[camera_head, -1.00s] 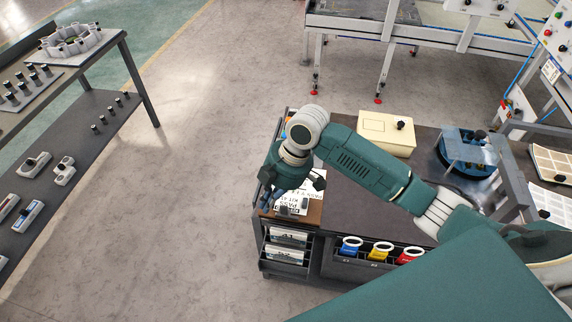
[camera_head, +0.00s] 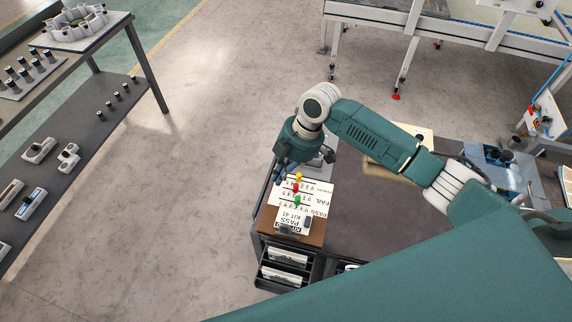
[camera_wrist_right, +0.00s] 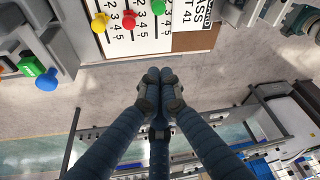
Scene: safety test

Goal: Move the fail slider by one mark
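A white slider board (camera_head: 318,188) lies on the cart's near left corner, with printed number scales and the words FAIL and PASS. It carries a yellow knob (camera_head: 298,176), a red knob (camera_head: 296,187) and a green knob (camera_head: 297,200). The wrist view shows the yellow knob (camera_wrist_right: 100,22), red knob (camera_wrist_right: 129,18) and green knob (camera_wrist_right: 158,7) at the top. I cannot tell for sure which knob is on the FAIL row. My right gripper (camera_wrist_right: 158,92) is shut and empty, its blue fingertips together, apart from the knobs in the wrist view. My left gripper is not in view.
The board rests on a brown wooden panel (camera_head: 311,239) on the dark cart top (camera_head: 375,205). A cream box (camera_head: 384,158) is partly behind my arm. In the wrist view a blue knob (camera_wrist_right: 46,80) stands at left. A shelf table (camera_head: 75,135) is at the left; floor between is clear.

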